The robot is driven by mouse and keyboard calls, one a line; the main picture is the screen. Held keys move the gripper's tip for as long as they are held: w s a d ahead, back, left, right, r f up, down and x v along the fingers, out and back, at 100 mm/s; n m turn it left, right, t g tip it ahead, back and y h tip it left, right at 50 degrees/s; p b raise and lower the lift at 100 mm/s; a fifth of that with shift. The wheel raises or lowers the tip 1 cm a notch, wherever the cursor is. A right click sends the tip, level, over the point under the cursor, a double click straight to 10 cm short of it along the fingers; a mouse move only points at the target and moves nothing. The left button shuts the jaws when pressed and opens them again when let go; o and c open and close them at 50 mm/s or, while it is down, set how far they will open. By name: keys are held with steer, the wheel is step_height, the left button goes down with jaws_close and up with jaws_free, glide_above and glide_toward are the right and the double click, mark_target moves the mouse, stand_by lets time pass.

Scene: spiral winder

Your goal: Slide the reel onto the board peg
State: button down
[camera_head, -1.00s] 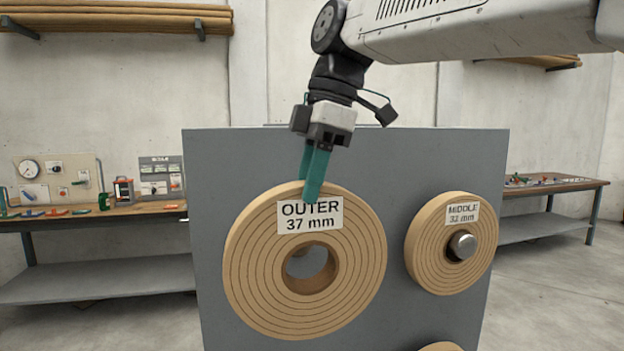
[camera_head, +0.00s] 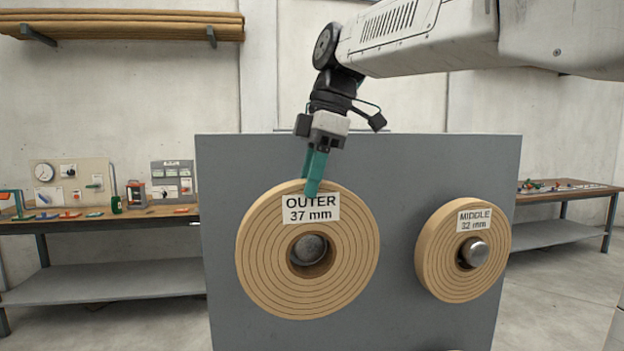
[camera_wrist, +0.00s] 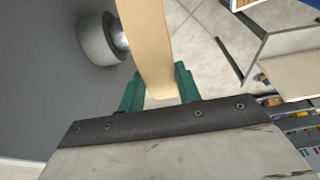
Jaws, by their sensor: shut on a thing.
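The reel is a tan wooden ring marked OUTER 37 mm (camera_head: 352,262), hanging upright before the grey board (camera_head: 400,160). My gripper (camera_head: 311,188) is shut on its top rim. The rounded metal end of the board peg (camera_head: 309,248) shows through the reel's centre hole, a little above its middle. In the wrist view the reel (camera_wrist: 147,40) is edge-on between the green fingers (camera_wrist: 159,88). The peg (camera_wrist: 98,38) lies between board and reel there, with a thick grey collar and a narrower shiny part beside the reel. Whether its tip is inside the hole is hidden.
A second reel marked MIDDLE 32 mm (camera_head: 440,262) sits around its own metal peg (camera_head: 474,252) on the right. Workbenches with tools stand behind at left (camera_head: 100,222) and right (camera_head: 570,190). Open floor lies beside the board.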

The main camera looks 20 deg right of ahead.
steer(key=w, duration=0.3)
steer(key=w+d, duration=0.1)
steer(key=w, duration=0.1)
steer(key=shift+w+f, duration=0.15)
steer(key=shift+w, duration=0.05)
stand_by(0.6)
steer(key=c, duration=0.9)
jaws_free()
steer(key=shift+f, duration=0.15)
